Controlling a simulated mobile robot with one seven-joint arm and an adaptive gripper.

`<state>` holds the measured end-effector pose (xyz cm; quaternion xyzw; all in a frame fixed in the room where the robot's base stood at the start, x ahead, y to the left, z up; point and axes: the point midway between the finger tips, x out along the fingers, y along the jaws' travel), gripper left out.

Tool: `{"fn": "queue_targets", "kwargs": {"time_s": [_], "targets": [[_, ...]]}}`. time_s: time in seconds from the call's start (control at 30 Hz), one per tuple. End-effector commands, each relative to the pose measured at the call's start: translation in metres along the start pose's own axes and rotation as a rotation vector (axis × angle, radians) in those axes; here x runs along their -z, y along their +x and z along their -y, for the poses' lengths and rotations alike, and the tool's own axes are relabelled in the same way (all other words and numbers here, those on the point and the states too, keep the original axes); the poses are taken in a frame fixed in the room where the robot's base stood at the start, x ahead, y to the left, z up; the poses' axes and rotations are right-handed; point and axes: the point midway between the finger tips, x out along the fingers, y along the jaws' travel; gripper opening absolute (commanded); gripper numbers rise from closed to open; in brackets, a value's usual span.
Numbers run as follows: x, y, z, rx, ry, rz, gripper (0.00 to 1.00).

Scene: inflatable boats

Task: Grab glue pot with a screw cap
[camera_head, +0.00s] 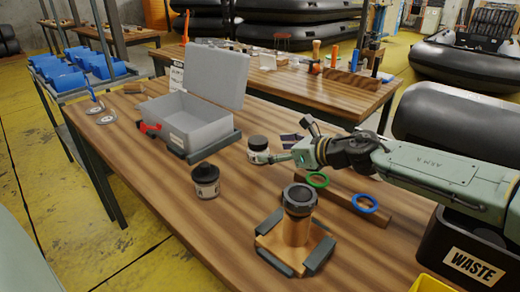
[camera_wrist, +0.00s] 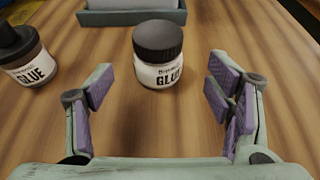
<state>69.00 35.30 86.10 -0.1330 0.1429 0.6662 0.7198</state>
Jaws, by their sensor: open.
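The glue pot (camera_wrist: 158,62) has a white label reading GLUE and a wide dark screw cap. It stands upright on the wooden table and shows in the head view (camera_head: 258,150), just left of my gripper (camera_head: 288,158). In the wrist view my gripper (camera_wrist: 160,95) is open, its purple-padded fingers spread wide. The pot is centred ahead between them, and I see no contact. A second glue container (camera_wrist: 26,58) with a tapered dark top stands to the left, also seen in the head view (camera_head: 206,182).
An open grey case (camera_head: 190,122) stands behind the pots. A copper-coloured stand (camera_head: 293,240), a wooden bar with a green ring (camera_head: 317,180) and a blue ring (camera_head: 365,204), and a black WASTE bin (camera_head: 470,262) lie nearer and right. The table's front left is clear.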

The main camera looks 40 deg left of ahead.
Motion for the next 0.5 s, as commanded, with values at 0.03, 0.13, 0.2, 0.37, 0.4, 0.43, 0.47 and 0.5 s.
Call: {"fn": "queue_targets", "kwargs": {"time_s": [0.03,0.13,0.2,0.37,0.4,0.43,0.47,0.5], "targets": [[-0.001,0.007,0.0,-0.001,0.0,0.0,0.74],[0.0,0.014,0.0,0.0,0.0,-0.001,0.74],[-0.001,0.018,-0.001,-0.001,0.0,-0.001,0.74],[-0.008,0.04,-0.005,-0.002,0.0,-0.001,0.74],[-0.009,0.046,-0.006,-0.003,0.0,-0.001,0.74],[-0.007,0.051,-0.005,-0.002,0.001,0.0,0.74],[-0.007,0.055,-0.005,-0.001,0.001,0.0,0.74],[-0.007,0.06,-0.004,0.0,0.001,0.001,0.74]]}}
